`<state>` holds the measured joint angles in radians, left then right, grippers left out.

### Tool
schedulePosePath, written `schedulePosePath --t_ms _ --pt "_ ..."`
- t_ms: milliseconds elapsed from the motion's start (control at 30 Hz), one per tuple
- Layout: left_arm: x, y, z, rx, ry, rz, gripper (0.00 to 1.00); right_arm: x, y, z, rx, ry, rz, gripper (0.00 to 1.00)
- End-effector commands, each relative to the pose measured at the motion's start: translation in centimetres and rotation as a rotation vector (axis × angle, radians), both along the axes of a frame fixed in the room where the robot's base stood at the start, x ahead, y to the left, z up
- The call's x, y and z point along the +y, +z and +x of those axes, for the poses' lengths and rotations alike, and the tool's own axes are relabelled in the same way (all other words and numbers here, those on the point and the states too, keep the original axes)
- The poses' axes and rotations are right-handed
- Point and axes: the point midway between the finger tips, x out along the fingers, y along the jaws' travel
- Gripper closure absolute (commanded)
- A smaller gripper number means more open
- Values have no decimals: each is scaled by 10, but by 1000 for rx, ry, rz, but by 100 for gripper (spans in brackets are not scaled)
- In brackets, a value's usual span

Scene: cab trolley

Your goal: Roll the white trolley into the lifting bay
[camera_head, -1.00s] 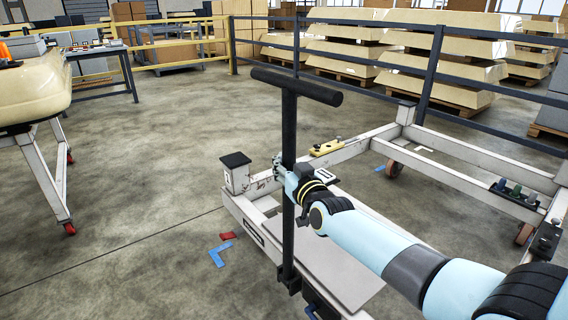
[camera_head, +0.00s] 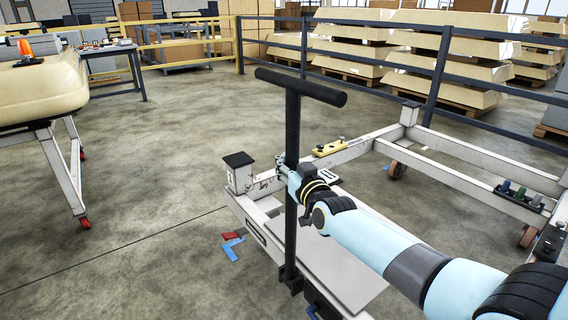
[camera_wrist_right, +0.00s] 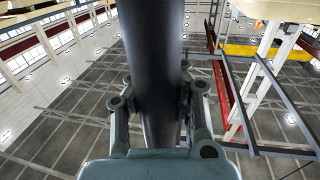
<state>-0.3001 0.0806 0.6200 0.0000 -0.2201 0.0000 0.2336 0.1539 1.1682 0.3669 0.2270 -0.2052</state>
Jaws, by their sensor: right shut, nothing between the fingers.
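The white trolley (camera_head: 356,151) is a low, scuffed open frame on casters at the lower right in the head view. A black T-handle (camera_head: 292,140) stands upright at its near left end. My right gripper (camera_head: 283,172) is at the handle's upright post, about halfway up. In the right wrist view, its fingers (camera_wrist_right: 157,100) lie on both sides of the black post (camera_wrist_right: 152,50). The fingers are shut; a firm hold on the post cannot be made out. My left gripper is not in view. No clearly marked lifting bay can be identified.
A cream cab body (camera_head: 40,88) rests on a white wheeled stand (camera_head: 62,170) at the left. Dark railing (camera_head: 370,88) runs behind the trolley, with pallet stacks beyond. Blue and red floor marks (camera_head: 232,246) lie left of the trolley. The middle floor is clear.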

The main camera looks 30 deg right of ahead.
Motion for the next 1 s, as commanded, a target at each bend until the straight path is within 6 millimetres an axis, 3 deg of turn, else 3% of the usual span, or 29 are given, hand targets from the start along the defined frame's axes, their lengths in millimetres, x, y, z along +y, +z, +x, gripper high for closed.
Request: schedulePosePath --t_ms 100,400,733,1000 --pt "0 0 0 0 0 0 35 -2 0 0 0 -1 -3 99" --pt "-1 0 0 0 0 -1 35 -1 0 0 0 0 -2 63" --pt "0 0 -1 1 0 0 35 0 0 -6 0 0 -1 63" --pt "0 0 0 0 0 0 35 5 -1 -57 2 0 0 63"
